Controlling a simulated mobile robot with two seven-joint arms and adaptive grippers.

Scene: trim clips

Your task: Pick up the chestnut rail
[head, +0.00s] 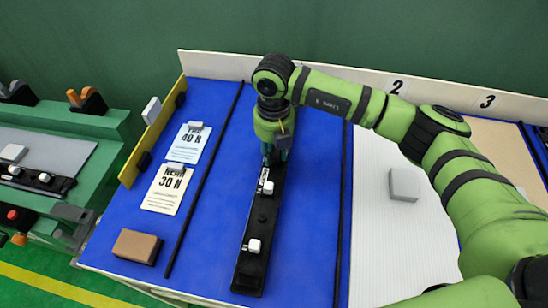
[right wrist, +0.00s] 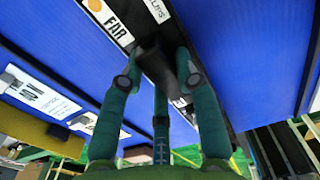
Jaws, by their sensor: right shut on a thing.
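A long, dark, nearly black rail (head: 251,265) lies lengthwise on the blue mat in the head view, with white clips (head: 253,245) along it. Its colour looks darker than chestnut. My right gripper (head: 270,160) points down at the rail's far end and hides part of it. In the right wrist view the fingers (right wrist: 163,75) are shut on a dark part of the rail, beside a white label reading FAR (right wrist: 115,28). I cannot tell whether the rail is off the mat. My left gripper is not in view.
A brown block (head: 137,246) and two printed cards (head: 168,190) lie left on the blue mat (head: 310,220). A yellow strip (head: 150,140) borders it. A grey block (head: 404,185) lies on the ribbed white panel (head: 385,250) to the right. A low pale wall (head: 345,76) runs behind.

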